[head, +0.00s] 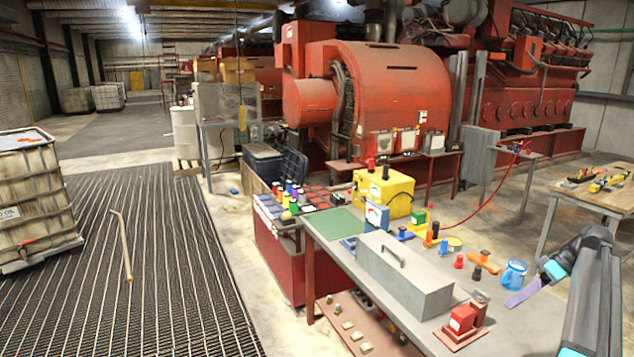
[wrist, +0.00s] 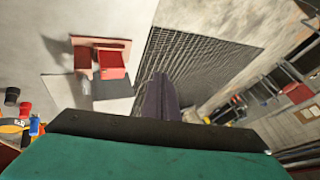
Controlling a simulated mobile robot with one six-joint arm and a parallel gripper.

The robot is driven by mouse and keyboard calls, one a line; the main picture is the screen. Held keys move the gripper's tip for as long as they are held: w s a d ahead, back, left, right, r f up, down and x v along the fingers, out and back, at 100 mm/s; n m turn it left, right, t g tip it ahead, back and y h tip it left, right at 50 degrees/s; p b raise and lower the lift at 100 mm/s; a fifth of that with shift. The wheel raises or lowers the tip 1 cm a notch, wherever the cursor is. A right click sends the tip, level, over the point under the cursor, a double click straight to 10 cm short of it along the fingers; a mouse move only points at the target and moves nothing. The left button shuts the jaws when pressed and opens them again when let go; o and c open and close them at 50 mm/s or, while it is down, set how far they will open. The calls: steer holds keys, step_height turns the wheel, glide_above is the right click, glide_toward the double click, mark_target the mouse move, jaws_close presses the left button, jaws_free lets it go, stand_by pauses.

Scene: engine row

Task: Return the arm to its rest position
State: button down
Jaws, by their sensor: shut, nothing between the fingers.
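My gripper (head: 513,302) is at the right of the head view, above or in front of the front right end of the workbench (head: 478,262). Its purple fingers reach in from the right, just below the blue mug (head: 514,274) in the picture; I cannot tell the gap between them. In the wrist view the fingers (wrist: 160,92) show as one dark purple strip, shut and empty. My arm enters from the right edge of the head view.
A grey metal box (head: 410,283) and a red block on a brown base (head: 461,322) stand on the bench; the red block also shows in the wrist view (wrist: 111,64). A wooden table (head: 602,197) stands at right. Floor grating (head: 165,270) lies open at left.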

steer(key=w+a+f+n+g+y+b, duration=0.1)
steer(key=w+a+f+n+g+b, duration=0.2)
steer(key=a+f, duration=1.5)
steer(key=s+a+f+g+b, duration=0.1)
steer(key=s+a+f, duration=0.2)
steer(key=a+f, duration=0.3)
steer(key=s+a+f+m+g+b, duration=0.1)
steer(key=s+a+f+g, duration=0.1)
steer(key=s+a+f, duration=0.35)
steer(key=s+a+f+g+b, duration=0.1)
steer(key=s+a+f, duration=0.15)
steer(key=f, duration=0.65)
steer(key=s+a+f+m+g+h+b, duration=0.1)
steer(key=s+a+f+h, duration=0.1)
steer(key=s+a+f, duration=0.5)
steer(key=s+a+f+m+g+h+b, duration=0.1)
steer(key=s+a+f+h+b, duration=0.1)
steer(key=s+f, duration=0.8)
steer(key=s+d+f+m+t+h, duration=0.1)
steer(key=s+f+m+h, duration=0.1)
steer(key=s, duration=0.3)
steer(key=s+d+f+m+h, duration=0.2)
steer(key=s+f+m, duration=0.2)
steer(key=s, duration=0.2)
steer(key=shift+d+f+t+b, duration=0.2)
steer(key=shift+d+t+b, duration=0.05)
steer(key=shift+t+b, duration=0.2)
